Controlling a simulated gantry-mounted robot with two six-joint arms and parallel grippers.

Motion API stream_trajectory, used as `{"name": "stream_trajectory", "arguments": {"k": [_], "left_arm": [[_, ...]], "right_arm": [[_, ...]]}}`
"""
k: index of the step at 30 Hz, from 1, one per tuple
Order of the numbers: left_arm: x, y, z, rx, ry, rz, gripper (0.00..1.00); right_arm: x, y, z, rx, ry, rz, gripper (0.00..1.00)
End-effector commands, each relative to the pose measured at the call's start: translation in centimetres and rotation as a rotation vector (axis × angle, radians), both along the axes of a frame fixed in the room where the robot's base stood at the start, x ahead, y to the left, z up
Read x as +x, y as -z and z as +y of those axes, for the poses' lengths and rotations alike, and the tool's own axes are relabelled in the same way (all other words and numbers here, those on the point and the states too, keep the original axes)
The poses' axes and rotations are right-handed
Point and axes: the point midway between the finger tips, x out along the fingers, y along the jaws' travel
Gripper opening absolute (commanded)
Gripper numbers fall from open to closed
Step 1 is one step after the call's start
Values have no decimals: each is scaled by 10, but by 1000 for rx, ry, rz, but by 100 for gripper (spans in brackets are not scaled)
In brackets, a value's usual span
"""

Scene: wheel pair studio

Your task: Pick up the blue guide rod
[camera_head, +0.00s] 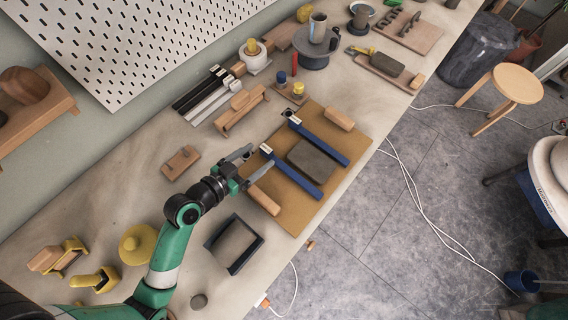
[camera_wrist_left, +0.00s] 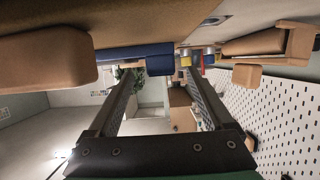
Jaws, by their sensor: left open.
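Two long blue guide rods lie roughly parallel on the brown board (camera_head: 296,220) in the head view. The nearer blue guide rod (camera_head: 297,176) has its upper-left end close to my left gripper; the farther blue guide rod (camera_head: 325,144) lies to its upper right. My left gripper (camera_head: 258,163) is open, its two fingers apart near the nearer rod's end. In the left wrist view, my open gripper (camera_wrist_left: 163,76) has a blue rod end (camera_wrist_left: 159,66) showing between its fingertips. I cannot tell whether the fingers touch it. My right gripper is not in view.
A dark grey slab (camera_head: 318,161) lies between the rods. Wooden blocks lie at the board's near-left (camera_head: 264,201) and far-right (camera_head: 339,118) edges. A dark tray (camera_head: 234,243) stands below my gripper, a small wooden block (camera_head: 181,162) to its left. The table's right edge is near.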

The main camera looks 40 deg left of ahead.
Motion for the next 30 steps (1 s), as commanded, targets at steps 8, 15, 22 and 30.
{"name": "stream_trajectory", "arguments": {"k": [8,15,22,30], "left_arm": [[41,18,0,0,2,-3,85],[44,17,0,1,0,-1,85],[44,17,1,1,0,-1,47],[44,17,1,1,0,-1,0]], "right_arm": [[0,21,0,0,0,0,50],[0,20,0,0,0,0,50],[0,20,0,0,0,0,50],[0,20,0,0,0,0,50]]}}
